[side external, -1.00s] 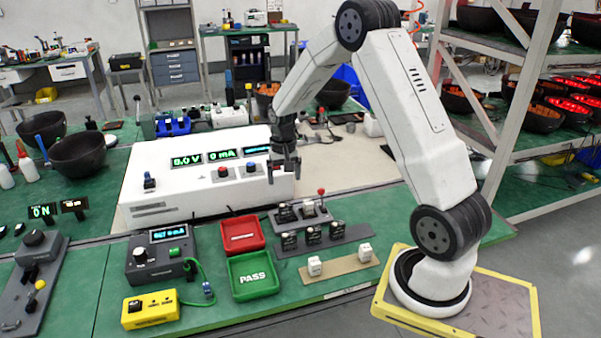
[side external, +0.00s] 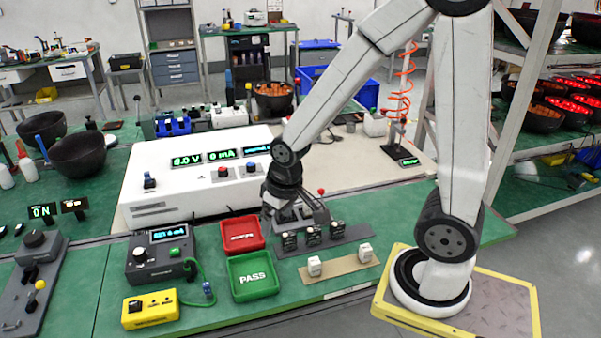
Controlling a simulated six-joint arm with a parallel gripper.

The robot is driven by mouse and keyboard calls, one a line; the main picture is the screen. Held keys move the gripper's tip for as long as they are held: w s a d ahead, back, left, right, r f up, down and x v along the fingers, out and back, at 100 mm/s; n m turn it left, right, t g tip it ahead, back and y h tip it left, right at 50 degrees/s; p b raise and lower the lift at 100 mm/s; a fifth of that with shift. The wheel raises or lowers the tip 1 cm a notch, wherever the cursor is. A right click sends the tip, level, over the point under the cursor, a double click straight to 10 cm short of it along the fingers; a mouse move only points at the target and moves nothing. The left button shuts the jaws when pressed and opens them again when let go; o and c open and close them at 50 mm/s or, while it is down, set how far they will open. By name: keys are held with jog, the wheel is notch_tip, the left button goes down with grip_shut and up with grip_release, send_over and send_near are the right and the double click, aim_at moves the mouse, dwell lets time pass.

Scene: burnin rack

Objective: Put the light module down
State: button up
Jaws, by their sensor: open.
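Two light, whitish modules stand apart on a tan strip at the front right: a left one (side external: 315,266) and a right one (side external: 365,252). Several dark modules (side external: 313,235) stand in a row on a dark grey strip just behind them. My gripper (side external: 294,217) is open, pointing down over the small grey fixture with the red-knobbed lever (side external: 321,192), behind the dark row. No module shows clearly between its fingers. The gripper hides most of the fixture, so I cannot tell what sits in it.
A red tray (side external: 241,235) and a green PASS tray (side external: 253,275) lie left of the strips, both empty. A dark meter box (side external: 160,255) and a yellow box (side external: 150,309) stand further left. The white instrument bench (side external: 190,190) is behind. Green table is free around the tan strip.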

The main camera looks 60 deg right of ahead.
jog(key=s+a+n, duration=0.1)
jog(key=s+a, duration=0.1)
jog(key=shift+s+a, duration=0.1)
jog(key=shift+s, duration=0.3)
dwell(0.4)
